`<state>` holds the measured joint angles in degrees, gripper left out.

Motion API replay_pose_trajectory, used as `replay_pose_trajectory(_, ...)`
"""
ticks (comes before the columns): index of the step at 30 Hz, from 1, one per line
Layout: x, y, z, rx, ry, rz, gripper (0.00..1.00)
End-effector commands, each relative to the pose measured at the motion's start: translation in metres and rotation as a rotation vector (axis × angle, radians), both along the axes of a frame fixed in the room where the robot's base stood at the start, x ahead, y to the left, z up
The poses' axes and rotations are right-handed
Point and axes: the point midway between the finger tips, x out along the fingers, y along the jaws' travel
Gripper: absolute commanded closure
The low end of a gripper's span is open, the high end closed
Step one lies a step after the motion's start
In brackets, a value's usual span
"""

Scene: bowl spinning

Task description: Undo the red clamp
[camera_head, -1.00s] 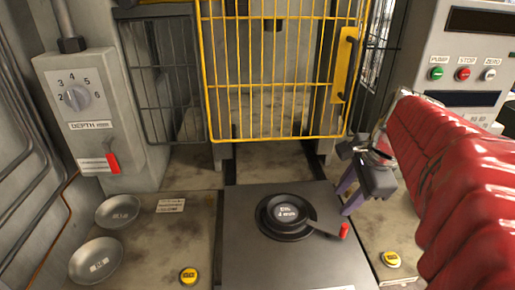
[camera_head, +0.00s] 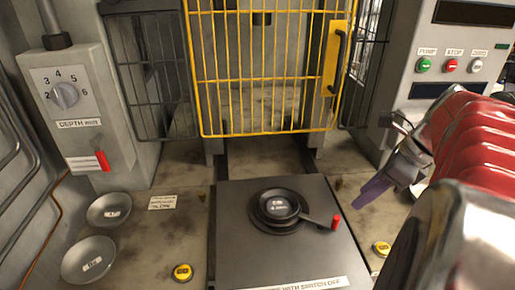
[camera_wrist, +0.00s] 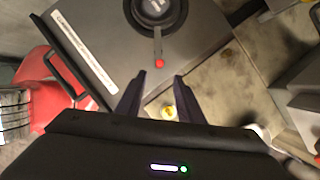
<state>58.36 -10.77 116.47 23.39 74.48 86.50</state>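A dark round disc (camera_head: 278,206) sits on a grey plate (camera_head: 245,265). A thin lever runs from it to the right and ends in a red tip (camera_head: 335,222). In the wrist view the red tip (camera_wrist: 159,63) appears just beyond my fingertips, between their lines; the depth gap cannot be told. My gripper (camera_head: 368,194) has purple fingers, is open and empty, and hangs to the right of the red tip in the head view. The gap between its fingers shows in the wrist view (camera_wrist: 159,78). Nothing is between the fingers' grip surfaces.
A yellow barred gate (camera_head: 262,70) stands behind the plate. A depth-dial box (camera_head: 70,100) with a red-ended lever (camera_head: 102,160) is at left, with two metal bowls (camera_head: 90,260) below it. Yellow buttons (camera_head: 182,272) flank the plate. A button panel (camera_head: 450,65) stands at right.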

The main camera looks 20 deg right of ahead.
Motion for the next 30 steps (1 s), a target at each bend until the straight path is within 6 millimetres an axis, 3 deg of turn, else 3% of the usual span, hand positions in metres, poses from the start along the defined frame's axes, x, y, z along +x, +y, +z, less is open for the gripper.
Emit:
replay_pose_trajectory(8,0.01,0.006,-0.028,0.002,0.001,0.002,0.66)
replay_pose_trajectory(24,0.037,0.021,-0.105,0.003,0.002,0.0,0.66)
replay_pose_trajectory(30,0.043,0.023,-0.122,0.001,0.0,-0.002,0.66)
